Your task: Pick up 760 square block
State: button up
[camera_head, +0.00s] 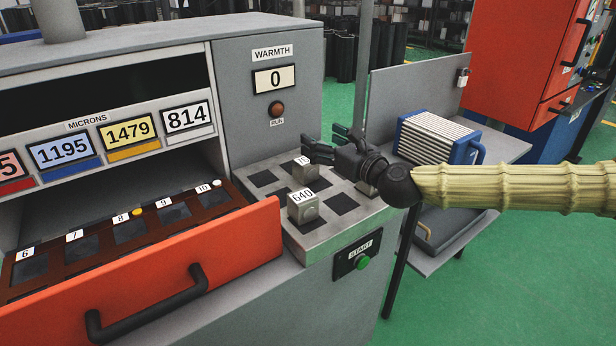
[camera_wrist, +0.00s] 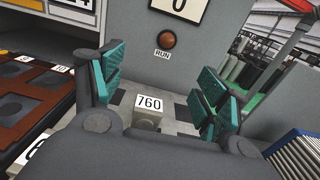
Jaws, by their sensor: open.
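The 760 block (camera_wrist: 148,116) is a small grey metal block with a white label on top. It stands on the square-patterned metal plate (camera_head: 292,237). In the head view the 760 block (camera_head: 301,174) is partly hidden by my gripper (camera_head: 325,144), and only part of its label shows. My gripper is open and empty, above and beside the block. In the wrist view the block shows between and below the spread teal-padded fingers of my gripper (camera_wrist: 158,88), apart from them.
A 640 block (camera_head: 303,207) stands nearer on the plate. Another block (camera_head: 367,187) is partly hidden behind my gripper. The open orange drawer (camera_head: 215,262) with numbered slots lies left. A grey panel with a RUN button (camera_head: 277,108) rises behind. A blue ribbed unit (camera_head: 440,139) is right.

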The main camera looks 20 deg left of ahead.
aim_at(312, 166)
jog(key=f, duration=0.3)
jog(key=f+b, duration=0.1)
jog(key=f, duration=0.2)
jog(key=w+f, duration=0.1)
jog(key=f, duration=0.2)
jog(key=shift+f, duration=0.3)
jog(key=shift+a+f, duration=0.15)
jog(key=shift+f, duration=0.05)
jog(key=shift+x, duration=3.7)
jog(key=c, duration=1.6)
jog(key=shift+r, duration=5.05)
